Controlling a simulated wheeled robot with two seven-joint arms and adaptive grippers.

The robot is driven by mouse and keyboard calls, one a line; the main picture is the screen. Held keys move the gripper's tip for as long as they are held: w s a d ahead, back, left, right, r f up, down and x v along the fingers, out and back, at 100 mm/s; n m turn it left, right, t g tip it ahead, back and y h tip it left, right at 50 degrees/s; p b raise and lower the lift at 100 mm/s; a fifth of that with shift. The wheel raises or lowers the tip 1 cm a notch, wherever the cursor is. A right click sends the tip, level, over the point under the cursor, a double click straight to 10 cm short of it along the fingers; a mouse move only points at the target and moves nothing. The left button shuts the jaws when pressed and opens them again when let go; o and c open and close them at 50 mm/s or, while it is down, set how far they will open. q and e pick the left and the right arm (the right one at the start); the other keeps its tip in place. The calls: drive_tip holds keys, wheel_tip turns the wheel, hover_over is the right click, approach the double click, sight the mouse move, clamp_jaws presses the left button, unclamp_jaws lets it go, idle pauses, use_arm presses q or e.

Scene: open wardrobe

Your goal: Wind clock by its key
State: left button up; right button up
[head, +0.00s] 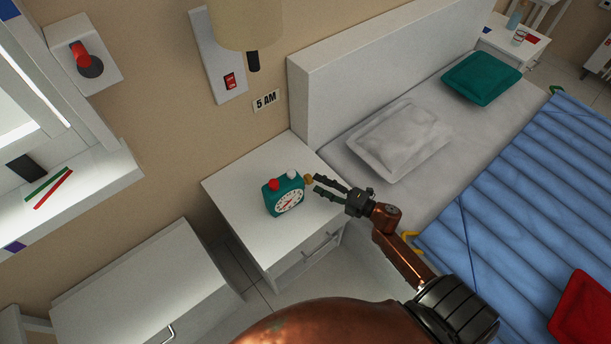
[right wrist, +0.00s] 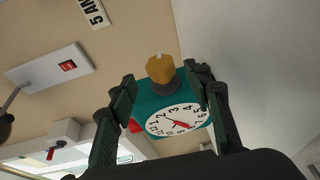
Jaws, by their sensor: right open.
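A teal alarm clock (head: 282,195) stands on a white nightstand (head: 238,202). It has a white dial, a red and a white knob on top, and a golden key (head: 308,178) on its right side. My right gripper (head: 318,184) is open just right of the key, its fingers pointing at it. In the right wrist view the key (right wrist: 160,68) shows ahead, between the two open fingertips (right wrist: 166,86), with the clock (right wrist: 178,112) behind and below it. I cannot tell whether a finger touches the key. My left gripper is not in view.
A "5 AM" sign (head: 266,100) and a red wall switch (head: 230,82) are on the wall behind, with a lamp (head: 247,25) above. The bed (head: 345,140) stands right of the nightstand. A white cabinet (head: 140,290) is at lower left. The nightstand top left of the clock is clear.

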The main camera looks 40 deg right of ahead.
sight(309, 179)
drive_tip(key=x, duration=0.3)
drive_tip(key=shift+w+f+b, duration=0.2)
drive_tip(key=shift+w+b, duration=0.2)
drive_tip(key=shift+w, duration=0.05)
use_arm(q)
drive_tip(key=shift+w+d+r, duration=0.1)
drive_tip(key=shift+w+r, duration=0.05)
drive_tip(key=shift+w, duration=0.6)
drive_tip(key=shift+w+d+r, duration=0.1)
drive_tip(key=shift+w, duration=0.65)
use_arm(e)
drive_tip(key=shift+x, duration=0.8)
drive_tip(key=shift+r, duration=0.1)
drive_tip(key=shift+c, duration=0.2)
drive_tip(key=c, duration=1.1)
